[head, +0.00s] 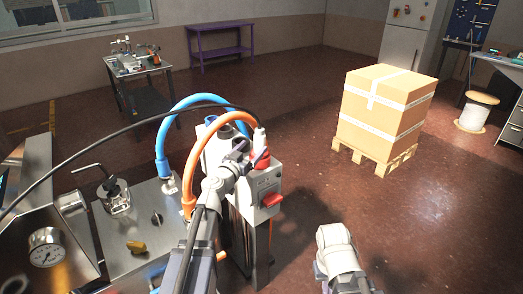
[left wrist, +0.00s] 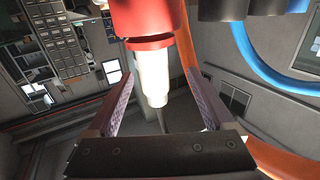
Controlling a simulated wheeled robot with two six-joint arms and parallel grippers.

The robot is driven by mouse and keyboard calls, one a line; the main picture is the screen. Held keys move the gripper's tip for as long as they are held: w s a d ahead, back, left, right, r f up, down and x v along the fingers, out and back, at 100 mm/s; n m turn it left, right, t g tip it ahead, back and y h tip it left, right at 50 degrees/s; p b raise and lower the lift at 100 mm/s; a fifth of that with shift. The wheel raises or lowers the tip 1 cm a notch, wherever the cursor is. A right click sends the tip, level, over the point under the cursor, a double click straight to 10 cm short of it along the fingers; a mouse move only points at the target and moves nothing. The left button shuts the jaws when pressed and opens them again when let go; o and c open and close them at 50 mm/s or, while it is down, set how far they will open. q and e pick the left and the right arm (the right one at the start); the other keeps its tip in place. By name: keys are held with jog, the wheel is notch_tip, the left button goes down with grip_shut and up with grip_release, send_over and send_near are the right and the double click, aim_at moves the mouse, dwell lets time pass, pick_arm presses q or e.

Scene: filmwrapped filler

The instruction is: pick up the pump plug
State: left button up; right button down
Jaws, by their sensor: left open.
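The pump plug (head: 261,157) has a red lower part and a white upper part. It stands upright on the grey pump unit, with a black cable at its white end. My left gripper (head: 245,157) is at the plug in the head view. In the left wrist view, the plug (left wrist: 152,75) shows its white part between the two spread fingers of my left gripper (left wrist: 158,78), with gaps on both sides. The red part lies beyond the fingertips. Part of my right arm shows at the bottom of the head view; its gripper does not show.
A blue hose (head: 190,102) and an orange hose (head: 190,165) arch close to the left arm. A steel bench with a pressure gauge (head: 47,247) stands at left. A carton (head: 385,105) on a pallet stands at right. The floor between is clear.

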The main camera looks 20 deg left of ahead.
aim_at(264, 139)
pick_arm(q)
jog(key=shift+w+d, duration=0.4)
jog(key=shift+w, duration=0.85)
jog(key=shift+w+d, duration=0.35)
jog(key=shift+w, duration=0.85)
jog(key=shift+w+d, duration=0.4)
jog(key=shift+w, duration=0.85)
jog(key=shift+s, duration=0.1)
grip_shut()
